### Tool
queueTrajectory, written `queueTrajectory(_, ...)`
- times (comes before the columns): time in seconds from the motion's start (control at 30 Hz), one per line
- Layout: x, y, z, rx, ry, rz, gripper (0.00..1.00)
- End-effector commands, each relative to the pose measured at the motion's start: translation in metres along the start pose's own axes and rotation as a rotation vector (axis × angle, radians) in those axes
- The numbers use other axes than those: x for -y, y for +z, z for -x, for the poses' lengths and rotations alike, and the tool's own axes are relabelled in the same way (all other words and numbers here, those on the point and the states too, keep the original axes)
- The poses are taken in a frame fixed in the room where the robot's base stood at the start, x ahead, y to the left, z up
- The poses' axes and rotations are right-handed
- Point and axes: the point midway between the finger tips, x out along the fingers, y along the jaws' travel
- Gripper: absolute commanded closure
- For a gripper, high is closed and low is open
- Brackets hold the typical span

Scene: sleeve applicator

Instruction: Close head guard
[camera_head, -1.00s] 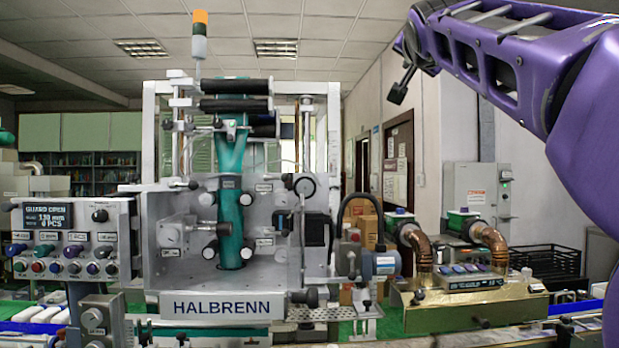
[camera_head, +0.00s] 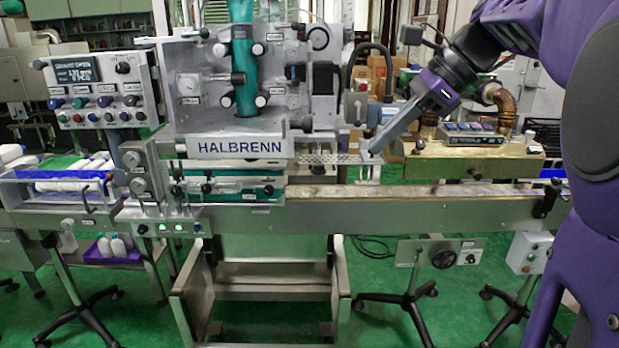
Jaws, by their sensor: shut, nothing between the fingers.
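The sleeve applicator head (camera_head: 205,95) stands at the upper middle, a grey housing with a teal sleeve tube (camera_head: 245,80) running down through it. Its front bar (camera_head: 240,147) reads HALBRENN. The head guard's clear panel is hard to make out against the housing. The control panel's display (camera_head: 76,71) is blurred, but its top line appears to read GUARD OPEN. My gripper (camera_head: 372,150) is shut and empty. It points down and left, to the right of the head and near a small perforated shelf. I cannot tell whether it touches anything.
A conveyor (camera_head: 400,190) runs across below the head. A brass-coloured box (camera_head: 465,158) with copper pipes stands behind it at right. A tray of white bottles (camera_head: 70,185) is at left. Stands with black legs stand on the green floor.

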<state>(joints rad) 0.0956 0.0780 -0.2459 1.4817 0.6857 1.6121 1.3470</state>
Motion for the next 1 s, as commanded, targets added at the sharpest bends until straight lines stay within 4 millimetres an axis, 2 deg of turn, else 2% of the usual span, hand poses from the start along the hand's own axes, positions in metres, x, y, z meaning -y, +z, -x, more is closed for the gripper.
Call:
queueTrajectory(0.13,-0.014,0.005,-0.003,0.102,0.074,-0.064,1.0)
queueTrajectory(0.37,-0.02,0.008,-0.018,0.131,0.096,-0.077,1.0)
queueTrajectory(0.8,-0.028,0.019,-0.107,0.129,0.095,-0.076,1.0)
queueTrajectory(1.0,-0.027,0.043,-0.121,0.128,0.093,-0.074,1.0)
